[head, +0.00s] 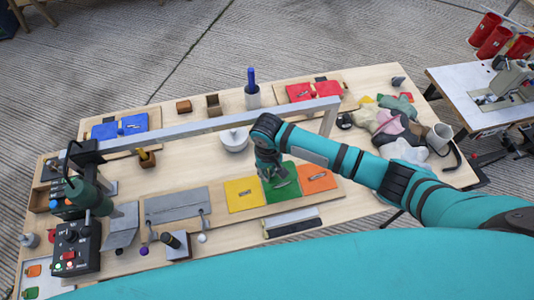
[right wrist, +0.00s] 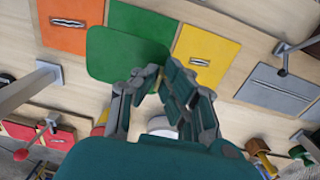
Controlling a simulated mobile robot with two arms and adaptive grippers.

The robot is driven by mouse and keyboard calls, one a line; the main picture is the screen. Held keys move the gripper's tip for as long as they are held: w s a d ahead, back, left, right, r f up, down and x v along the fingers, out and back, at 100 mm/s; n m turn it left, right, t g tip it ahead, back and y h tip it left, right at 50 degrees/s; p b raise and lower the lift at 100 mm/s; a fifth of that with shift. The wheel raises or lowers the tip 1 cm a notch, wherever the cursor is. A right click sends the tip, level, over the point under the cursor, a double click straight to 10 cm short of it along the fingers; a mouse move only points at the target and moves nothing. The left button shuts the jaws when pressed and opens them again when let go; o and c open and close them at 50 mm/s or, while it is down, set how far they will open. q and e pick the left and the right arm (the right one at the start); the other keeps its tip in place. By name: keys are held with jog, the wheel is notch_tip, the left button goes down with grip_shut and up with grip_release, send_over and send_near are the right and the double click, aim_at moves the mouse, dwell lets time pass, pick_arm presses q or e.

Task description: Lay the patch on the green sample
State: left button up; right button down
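The green sample (head: 283,196) lies between a yellow sample (head: 243,194) and an orange sample (head: 316,178) on the wooden table. In the right wrist view, part of the green sample (right wrist: 145,18) shows beyond the patch. The patch (right wrist: 120,52) is darker green with rounded corners. It overlaps the near part of the green sample and reaches the orange sample's edge. My right gripper (right wrist: 153,72) has its fingertips close together at the patch's near edge and appears shut on it. Whether the patch touches the sample cannot be told. My left gripper is not in view.
A grey metal bar (head: 215,124) spans the table behind my right gripper. A white bowl (head: 234,140) stands just behind the samples. A grey plate (head: 178,205) lies left of them. Crumpled coloured cloths (head: 390,122) lie at right, and a control box (head: 75,246) stands front left.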

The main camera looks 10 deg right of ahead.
jog(key=shift+s+d+f+b, duration=0.1)
jog(key=shift+d+f+b, duration=0.1)
jog(key=shift+f+b, duration=0.3)
notch_tip(320, 180, down, 6)
jog(key=b, duration=0.6)
jog(key=shift+r, duration=0.1)
jog(key=shift+f, duration=0.3)
jog(key=shift+a+f+b, duration=0.1)
jog(key=shift+f+b, duration=0.2)
jog(key=shift+f, duration=0.6)
pick_arm(q)
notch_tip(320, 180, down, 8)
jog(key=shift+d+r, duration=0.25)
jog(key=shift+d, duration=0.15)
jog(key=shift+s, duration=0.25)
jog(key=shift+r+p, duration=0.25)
jog(key=shift+p, duration=0.05)
pick_arm(e)
jog(key=shift+r, duration=0.1)
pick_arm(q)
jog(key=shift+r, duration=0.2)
